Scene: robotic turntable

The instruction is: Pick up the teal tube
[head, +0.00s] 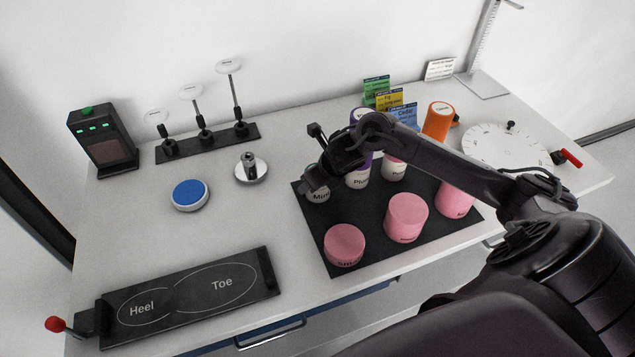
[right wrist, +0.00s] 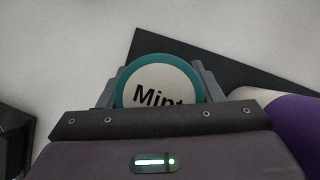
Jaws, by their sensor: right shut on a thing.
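The teal tube (right wrist: 158,70) shows in the right wrist view as a round white top with a teal rim, lettered "Mint". The lower part of its top is hidden by my gripper body. My right gripper (right wrist: 158,88) has a finger on each side of the tube and is shut on it. In the head view the tube (head: 318,195) is at the left back corner of the black mat (head: 305,213), mostly covered by my right gripper (head: 318,180). I cannot tell whether it is lifted off the mat. My left gripper is not in view.
Pink cylinders (head: 406,218) stand along the mat's front. White-and-purple tubes (head: 358,180) stand close right of my gripper.

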